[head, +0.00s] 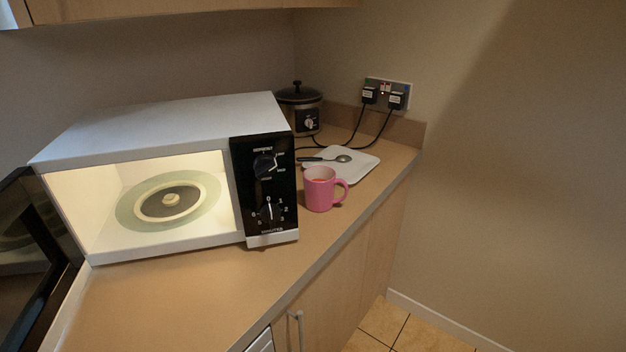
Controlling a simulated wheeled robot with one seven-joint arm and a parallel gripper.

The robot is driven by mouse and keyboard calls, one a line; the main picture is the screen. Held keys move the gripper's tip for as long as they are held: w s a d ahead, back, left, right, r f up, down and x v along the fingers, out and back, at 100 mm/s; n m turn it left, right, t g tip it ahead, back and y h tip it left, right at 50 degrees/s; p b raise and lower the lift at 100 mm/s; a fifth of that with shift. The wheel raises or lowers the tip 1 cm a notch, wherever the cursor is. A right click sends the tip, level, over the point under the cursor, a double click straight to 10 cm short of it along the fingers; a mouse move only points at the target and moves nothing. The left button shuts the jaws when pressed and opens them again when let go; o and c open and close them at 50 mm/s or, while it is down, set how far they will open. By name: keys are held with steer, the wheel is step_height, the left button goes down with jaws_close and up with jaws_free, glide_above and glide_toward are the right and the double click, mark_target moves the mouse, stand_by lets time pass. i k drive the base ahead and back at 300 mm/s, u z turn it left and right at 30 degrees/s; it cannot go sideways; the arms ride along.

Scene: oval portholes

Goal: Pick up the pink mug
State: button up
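The pink mug (319,192) stands upright on the wooden counter, just right of the microwave's control panel. Its handle points right, and something orange-brown shows inside its rim. A white board or plate (362,166) lies right behind it, with a dark-handled spoon (341,158) on top. My gripper does not show in the head view.
The white microwave (170,120) stands left of the mug with its door (35,262) open and a lit turntable inside. A slow cooker (299,104) and a wall socket (387,92) with two black plugs and cables are behind. The counter (190,300) in front is clear.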

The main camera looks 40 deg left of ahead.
mark_target(326, 191)
steer(key=u, duration=0.3)
steer(key=i, duration=0.85)
steer(key=u, duration=0.45)
